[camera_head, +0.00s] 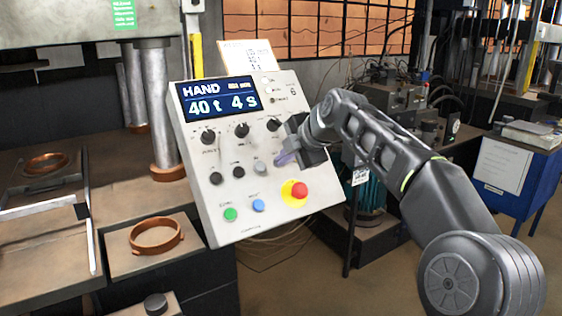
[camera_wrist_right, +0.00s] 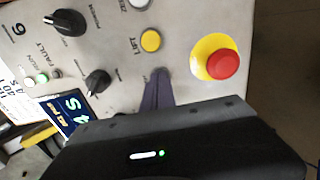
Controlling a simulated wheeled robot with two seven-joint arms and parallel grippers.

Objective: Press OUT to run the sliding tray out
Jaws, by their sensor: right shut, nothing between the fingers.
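The control panel (camera_head: 240,150) stands tilted, with a display reading HAND, 40 t, 4 s. I cannot read which one is OUT. My right gripper (camera_head: 284,159) is shut and empty, in front of the panel right of the grey button. In the right wrist view its fingertips (camera_wrist_right: 158,74) point at the panel beside a yellow LIFT button (camera_wrist_right: 150,40); contact is unclear. My left gripper is out of view.
A red emergency stop (camera_head: 299,190) on a yellow base is close to my fingers; it also shows in the right wrist view (camera_wrist_right: 223,64). Black knobs (camera_head: 242,130) line the panel above. A copper ring (camera_head: 155,235) lies on a plate at left, near the press column.

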